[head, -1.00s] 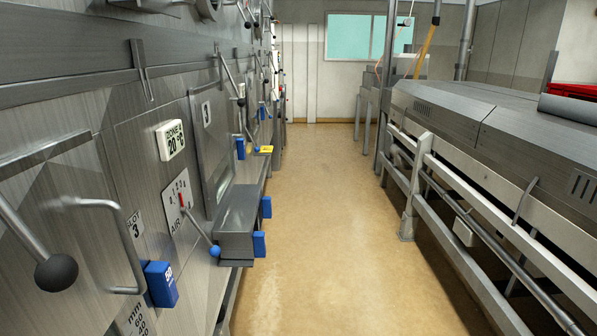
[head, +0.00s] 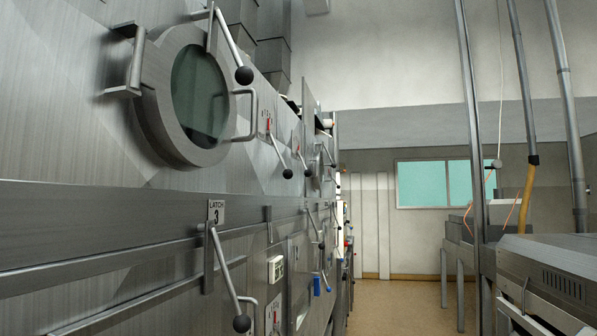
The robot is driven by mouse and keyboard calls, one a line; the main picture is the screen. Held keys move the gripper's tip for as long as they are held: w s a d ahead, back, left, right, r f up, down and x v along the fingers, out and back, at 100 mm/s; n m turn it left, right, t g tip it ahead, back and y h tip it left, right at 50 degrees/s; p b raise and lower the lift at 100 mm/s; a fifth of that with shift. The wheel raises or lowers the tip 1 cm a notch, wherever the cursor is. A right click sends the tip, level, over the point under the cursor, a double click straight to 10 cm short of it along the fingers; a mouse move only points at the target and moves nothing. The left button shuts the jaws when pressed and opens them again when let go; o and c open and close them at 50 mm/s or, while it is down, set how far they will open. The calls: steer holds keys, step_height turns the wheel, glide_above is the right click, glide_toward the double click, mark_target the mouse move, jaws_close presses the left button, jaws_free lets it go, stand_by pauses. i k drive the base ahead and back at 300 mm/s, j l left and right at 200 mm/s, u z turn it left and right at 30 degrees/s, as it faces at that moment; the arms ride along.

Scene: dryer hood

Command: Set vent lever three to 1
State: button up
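The dryer hood's steel side fills the left of the head view. On its upper part, a small plate with red marks (head: 268,126) bears a lever with a black ball (head: 287,173). A second similar lever (head: 307,172) hangs farther along. Their numbers are too small to read, so I cannot tell which is vent lever three. A lower scale plate (head: 273,316) is cut by the bottom edge. My gripper is not in view.
A round window (head: 200,95) with handles and a black-ball lever (head: 243,75) is near on the left. A tan floor aisle (head: 400,306) runs between the hood and a steel machine (head: 555,270) on the right. Vertical pipes (head: 480,150) stand at the right.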

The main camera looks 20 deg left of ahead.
mark_target(287, 174)
steer(key=i+u, duration=0.1)
steer(key=i, duration=0.6)
steer(key=i+l, duration=0.15)
steer(key=i, duration=0.55)
steer(key=i+l+u, duration=0.15)
steer(key=i, duration=0.55)
